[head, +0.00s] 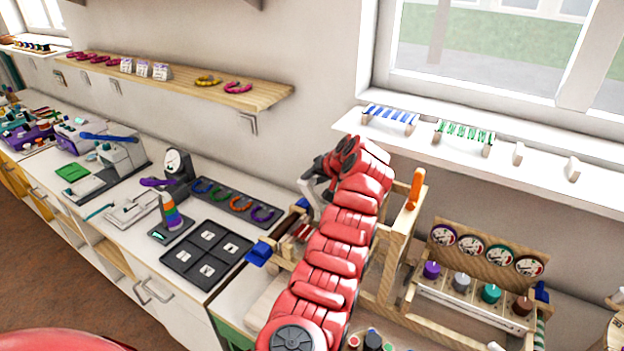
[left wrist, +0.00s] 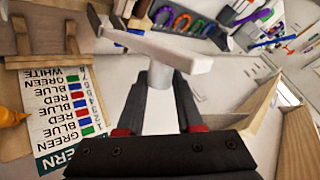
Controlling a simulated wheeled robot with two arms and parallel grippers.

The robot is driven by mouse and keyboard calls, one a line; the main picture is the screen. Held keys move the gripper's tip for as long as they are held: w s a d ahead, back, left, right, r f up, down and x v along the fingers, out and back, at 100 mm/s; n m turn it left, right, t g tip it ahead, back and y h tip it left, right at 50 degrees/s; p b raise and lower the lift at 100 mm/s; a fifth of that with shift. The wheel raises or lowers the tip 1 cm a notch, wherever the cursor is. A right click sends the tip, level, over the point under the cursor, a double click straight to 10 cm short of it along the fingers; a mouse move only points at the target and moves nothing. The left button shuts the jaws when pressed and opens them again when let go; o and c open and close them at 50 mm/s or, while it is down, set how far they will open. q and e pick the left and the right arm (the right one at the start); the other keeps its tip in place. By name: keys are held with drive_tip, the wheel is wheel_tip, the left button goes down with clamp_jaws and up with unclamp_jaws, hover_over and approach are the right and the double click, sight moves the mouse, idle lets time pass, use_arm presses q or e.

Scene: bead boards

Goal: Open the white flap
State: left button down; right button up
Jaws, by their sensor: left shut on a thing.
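In the left wrist view a white flap (left wrist: 170,50) shows as a pale flat bar across the top of my fingers, with a short white round stem (left wrist: 160,80) under it. My left gripper (left wrist: 157,100) is shut on this white piece, one dark finger on each side of the stem. In the head view my red left arm reaches up from the bottom middle, and its gripper (head: 316,180) is beside a wooden frame, small and partly hidden by the arm. How far the flap is turned cannot be told. My right gripper is not in view.
A wooden frame (head: 390,240) with an orange piece (head: 415,188) stands right of the arm. A printed card of colour names (left wrist: 70,112) shows in the wrist view. A dark tray (head: 207,252) lies left. A rack with dials (head: 470,270) stands right.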

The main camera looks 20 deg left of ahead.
use_arm(q)
drive_tip(key=c, duration=0.9)
unclamp_jaws()
drive_tip(key=shift+d+f, duration=0.1)
drive_tip(key=shift+d, duration=0.1)
drive_tip(key=o, duration=0.3)
drive_tip(key=shift+w+f, duration=0.1)
drive_tip(key=shift+w, duration=0.1)
drive_tip(key=shift+s, duration=0.1)
drive_tip(key=b+v, duration=0.5)
drive_tip(key=v, duration=1.2)
drive_tip(key=shift+d+r, duration=0.1)
drive_tip(key=shift+r, duration=0.1)
